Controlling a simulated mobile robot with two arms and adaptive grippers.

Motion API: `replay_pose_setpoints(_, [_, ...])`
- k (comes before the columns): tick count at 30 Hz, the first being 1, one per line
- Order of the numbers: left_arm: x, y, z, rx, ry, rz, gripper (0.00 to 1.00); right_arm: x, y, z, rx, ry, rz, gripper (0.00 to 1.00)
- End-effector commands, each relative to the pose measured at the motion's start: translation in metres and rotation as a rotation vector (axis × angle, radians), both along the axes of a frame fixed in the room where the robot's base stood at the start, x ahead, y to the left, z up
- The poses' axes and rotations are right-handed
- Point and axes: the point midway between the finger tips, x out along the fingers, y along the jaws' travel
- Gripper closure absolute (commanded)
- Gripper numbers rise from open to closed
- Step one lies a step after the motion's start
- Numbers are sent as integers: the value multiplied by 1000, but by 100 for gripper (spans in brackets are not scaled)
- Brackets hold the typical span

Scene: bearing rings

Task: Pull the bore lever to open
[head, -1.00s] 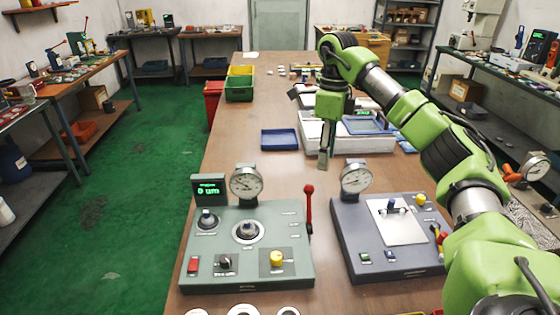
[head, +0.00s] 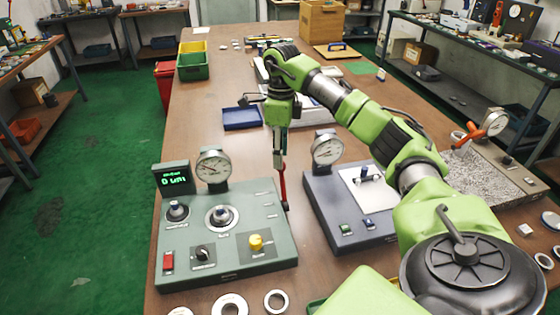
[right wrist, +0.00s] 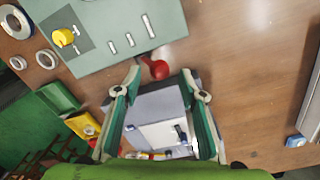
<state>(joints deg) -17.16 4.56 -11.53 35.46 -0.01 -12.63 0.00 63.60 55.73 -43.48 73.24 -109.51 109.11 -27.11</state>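The bore lever (head: 284,190) is a red handle at the right side of the grey-green gauge station (head: 240,247). It stands nearly upright, its upper part partly hidden by my right gripper. My right gripper (head: 279,160) points down at the lever's top. In the right wrist view the lever's red ball knob (right wrist: 159,70) shows between the tips of the open fingers (right wrist: 162,75), and no contact is visible. The station carries a dial gauge (head: 213,167) and a display (head: 174,178) reading 0 um. My left gripper is not in view.
A darker station (head: 325,200) with its own dial gauge (head: 328,150) stands close on the right. Metal rings (head: 230,305) lie at the table's front. A blue tray (head: 241,118) lies behind the stations. Bare tabletop separates the two stations.

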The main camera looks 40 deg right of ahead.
Motion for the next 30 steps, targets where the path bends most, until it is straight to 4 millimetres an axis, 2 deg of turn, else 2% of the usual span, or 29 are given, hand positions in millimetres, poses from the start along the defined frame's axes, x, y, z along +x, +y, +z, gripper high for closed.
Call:
replay_pose_setpoints(6, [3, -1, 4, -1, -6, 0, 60, -1, 1, -23, 0, 1, 0, 62])
replay_pose_setpoints(16, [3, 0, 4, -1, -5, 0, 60, -1, 1, -27, 1, -1, 0, 62])
replay_pose_setpoints(17, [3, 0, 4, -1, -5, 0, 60, -1, 1, -27, 1, -1, 0, 65])
replay_pose_setpoints(21, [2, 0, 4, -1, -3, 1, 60, -1, 1, -27, 0, 0, 0, 100])
replay_pose_setpoints(30, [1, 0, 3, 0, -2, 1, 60, 4, 2, -26, -7, -15, 1, 100])
